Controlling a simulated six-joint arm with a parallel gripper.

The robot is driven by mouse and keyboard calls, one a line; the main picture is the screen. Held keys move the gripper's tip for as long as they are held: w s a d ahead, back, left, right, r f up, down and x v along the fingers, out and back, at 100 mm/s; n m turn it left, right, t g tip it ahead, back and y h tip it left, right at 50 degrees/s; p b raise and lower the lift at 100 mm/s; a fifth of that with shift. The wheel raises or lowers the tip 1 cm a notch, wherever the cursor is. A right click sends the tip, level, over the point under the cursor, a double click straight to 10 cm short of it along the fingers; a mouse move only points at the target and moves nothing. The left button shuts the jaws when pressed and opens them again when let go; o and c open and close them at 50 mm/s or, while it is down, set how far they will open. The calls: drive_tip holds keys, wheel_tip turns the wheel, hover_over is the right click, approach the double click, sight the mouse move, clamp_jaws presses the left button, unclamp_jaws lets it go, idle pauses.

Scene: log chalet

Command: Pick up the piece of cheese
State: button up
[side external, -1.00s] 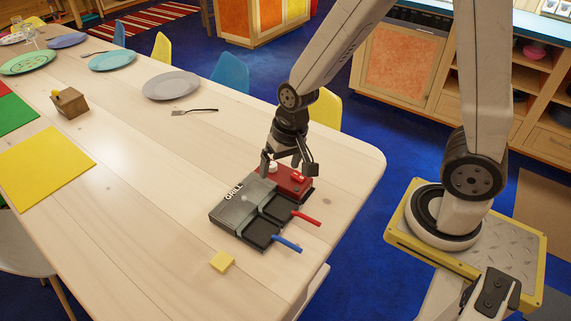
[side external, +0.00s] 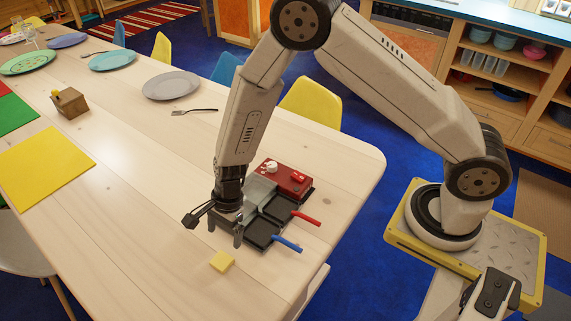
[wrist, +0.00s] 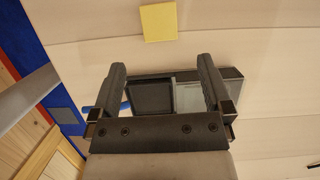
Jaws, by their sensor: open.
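The piece of cheese (side external: 222,261) is a small flat yellow square lying on the wooden table, just in front of the grill. In the wrist view the cheese (wrist: 159,22) is at the top middle, beyond my fingertips and apart from them. My gripper (side external: 228,232) is open and empty, pointing down over the near left part of the grill, a short way behind the cheese. In the wrist view my gripper (wrist: 162,72) shows its two fingers spread wide, with the grill below and between them.
The grill (side external: 263,237) has a red control panel (side external: 285,178) and two small pans with a red handle (side external: 306,218) and a blue handle (side external: 287,244). A fork (side external: 195,111), a grey plate (side external: 171,86) and a yellow mat (side external: 45,167) lie farther off. The table around the cheese is clear.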

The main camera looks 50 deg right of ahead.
sight(222, 260)
drive_tip(key=shift+a+f, duration=0.1)
drive_tip(key=shift+f, duration=0.1)
drive_tip(key=shift+x, duration=1.2)
drive_tip(key=shift+x, duration=2.6)
drive_tip(key=shift+a+r, duration=0.1)
drive_tip(key=c, duration=1.2)
drive_tip(key=shift+r, duration=0.1)
